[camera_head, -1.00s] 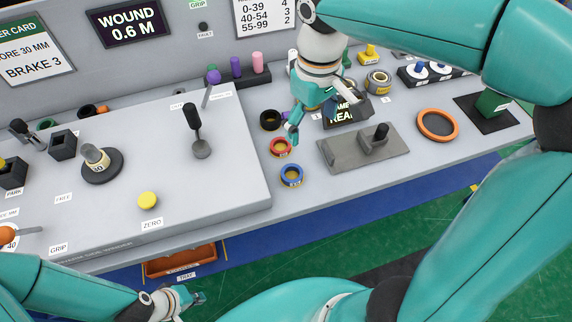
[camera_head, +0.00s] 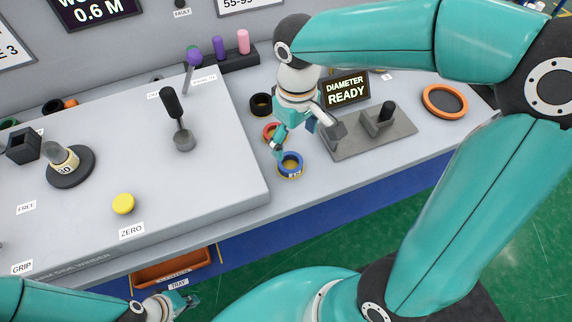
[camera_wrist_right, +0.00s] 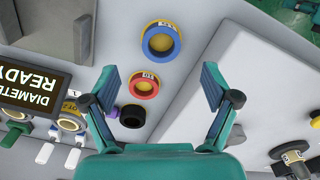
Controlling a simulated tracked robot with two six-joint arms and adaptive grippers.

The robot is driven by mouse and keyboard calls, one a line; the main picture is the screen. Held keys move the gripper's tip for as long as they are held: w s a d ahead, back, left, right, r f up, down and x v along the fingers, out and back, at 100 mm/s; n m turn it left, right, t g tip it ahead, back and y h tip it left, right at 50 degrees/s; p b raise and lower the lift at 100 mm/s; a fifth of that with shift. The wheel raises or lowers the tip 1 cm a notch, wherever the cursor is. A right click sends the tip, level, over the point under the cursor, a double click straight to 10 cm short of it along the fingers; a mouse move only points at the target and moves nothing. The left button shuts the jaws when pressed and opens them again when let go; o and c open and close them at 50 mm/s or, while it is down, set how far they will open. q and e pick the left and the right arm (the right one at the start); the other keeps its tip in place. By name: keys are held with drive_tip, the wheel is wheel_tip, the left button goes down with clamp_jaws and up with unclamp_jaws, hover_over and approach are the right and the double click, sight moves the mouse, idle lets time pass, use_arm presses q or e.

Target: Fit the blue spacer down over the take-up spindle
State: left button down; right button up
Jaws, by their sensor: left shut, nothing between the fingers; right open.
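My left gripper (camera_head: 184,301) is shut and empty, low in front of the bench.
A red ring (camera_wrist_right: 134,89) and a black ring (camera_wrist_right: 132,124) lie near the blue spacer. A grey fixture (camera_head: 345,146) with a dark peg and the "DIAMETER READY" display (camera_head: 346,91) stand to the right. A black lever (camera_head: 173,103) rises from the panel.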

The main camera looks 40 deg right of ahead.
sight(293, 169)
wheel_tip(293, 169, down, 9)
drive_tip(key=shift+a+f, duration=0.1)
drive_tip(key=c, duration=1)
drive_tip(key=shift+c, duration=0.2)
